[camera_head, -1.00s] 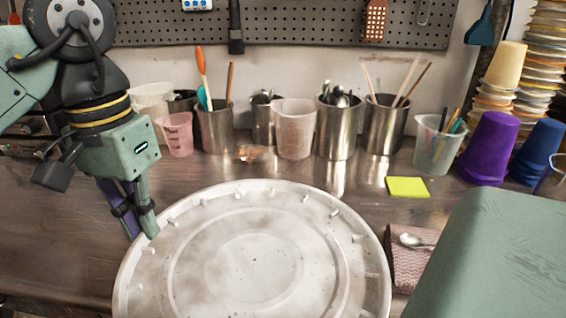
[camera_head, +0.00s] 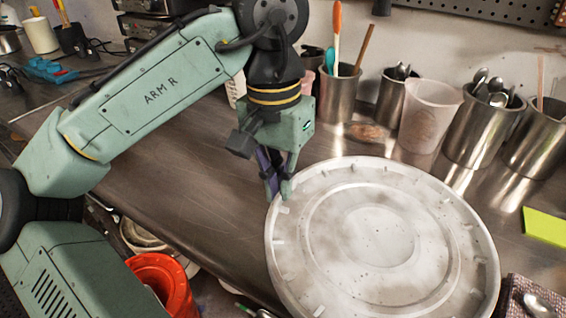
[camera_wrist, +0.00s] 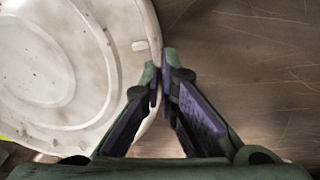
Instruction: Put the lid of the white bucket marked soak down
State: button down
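The lid (camera_head: 385,245) is a large, round, off-white disc with stains, raised rings and small tabs around its edge. It lies level over the worktop in the head view; I cannot tell whether it touches the top. My gripper (camera_head: 279,196) points down at its left rim. In the wrist view the lid (camera_wrist: 60,60) fills the left side, and its rim passes between the nearly closed fingertips of my gripper (camera_wrist: 160,72). No mark reading soak shows. A pale round container (camera_head: 140,236), mostly hidden, is below the worktop's front edge; I cannot tell if it is the white bucket.
An orange-red bucket (camera_head: 160,280) stands below the worktop's front edge. Metal cups (camera_head: 338,98) of utensils and a cloudy beaker (camera_head: 428,115) line the back. A yellow note (camera_head: 545,226) and a spoon (camera_head: 538,304) lie right. The worktop (camera_head: 190,170) left of the lid is clear.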

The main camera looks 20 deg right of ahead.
jog(key=w, duration=0.2)
jog(key=w+d, duration=0.1)
jog(key=w, duration=0.1)
jog(key=w+p, duration=0.1)
jog(key=w, duration=0.2)
jog(key=shift+d+f, duration=0.25)
jog(key=shift+d, duration=0.15)
jog(key=f, duration=0.1)
jog(key=w+f+p, duration=0.1)
jog(key=f, duration=0.1)
jog(key=shift+w+d+f, duration=0.1)
jog(key=shift+f, duration=0.45)
jog(key=c, duration=1.8)
grip_release()
notch_tip(320, 180, up, 12)
jog(key=shift+w+a+r, duration=0.2)
jog(key=shift+a, duration=0.05)
